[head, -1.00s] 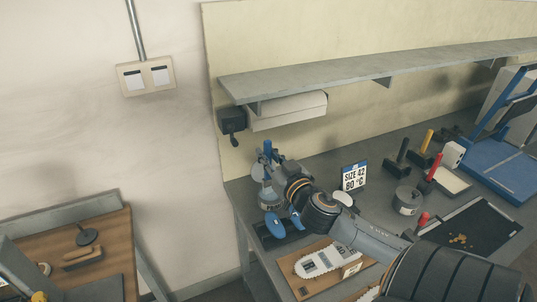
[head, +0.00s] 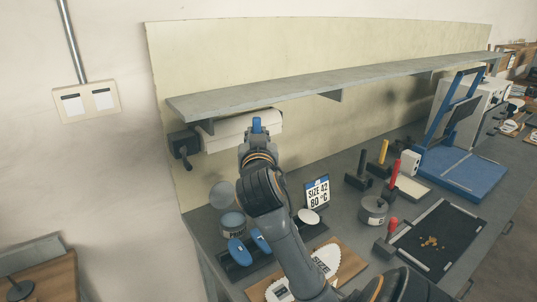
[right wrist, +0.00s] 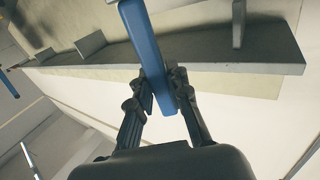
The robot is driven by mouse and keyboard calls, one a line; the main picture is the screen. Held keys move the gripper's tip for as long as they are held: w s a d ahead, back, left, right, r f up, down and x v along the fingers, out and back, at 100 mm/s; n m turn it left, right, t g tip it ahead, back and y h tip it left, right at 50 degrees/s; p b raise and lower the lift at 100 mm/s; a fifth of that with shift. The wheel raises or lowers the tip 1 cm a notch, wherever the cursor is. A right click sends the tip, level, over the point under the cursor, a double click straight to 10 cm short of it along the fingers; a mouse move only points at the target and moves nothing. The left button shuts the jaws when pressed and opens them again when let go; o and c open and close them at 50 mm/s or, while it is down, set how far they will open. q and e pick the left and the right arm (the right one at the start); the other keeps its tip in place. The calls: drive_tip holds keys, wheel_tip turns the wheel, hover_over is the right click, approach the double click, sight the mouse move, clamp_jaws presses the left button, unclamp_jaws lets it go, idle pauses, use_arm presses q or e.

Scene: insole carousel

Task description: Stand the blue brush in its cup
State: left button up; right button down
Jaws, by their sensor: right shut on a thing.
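The blue brush (head: 256,124) is held by my right gripper (head: 254,138), raised in front of the paper roll. Only its blue end shows above the fingers in the head view. In the right wrist view its long blue handle (right wrist: 143,42) runs between the two fingertips (right wrist: 162,88), which are shut on it. The brush's lower end is not clearly visible. A grey labelled can (head: 232,224) stands at the bench's left end and another grey can (head: 373,211) stands further right; I cannot tell whether either is the brush's cup. My left gripper is out of view.
Blue pads (head: 238,252) lie left of my arm. A shelf (head: 360,84) runs along the wall.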

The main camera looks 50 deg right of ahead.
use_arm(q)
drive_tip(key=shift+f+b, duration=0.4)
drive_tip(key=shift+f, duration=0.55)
use_arm(e)
drive_tip(key=w+d+f+m+g+h, duration=0.1)
drive_tip(key=w+d+f, duration=0.2)
drive_tip(key=d+f, duration=0.3)
drive_tip(key=w+d+f+m+g+h, duration=0.1)
drive_tip(key=w+d+f+g, duration=0.1)
drive_tip(key=d+f, duration=0.5)
drive_tip(key=shift+w+f+m+g, duration=0.3)
drive_tip(key=shift+w+f+m, duration=0.1)
drive_tip(key=shift+w+f, duration=0.45)
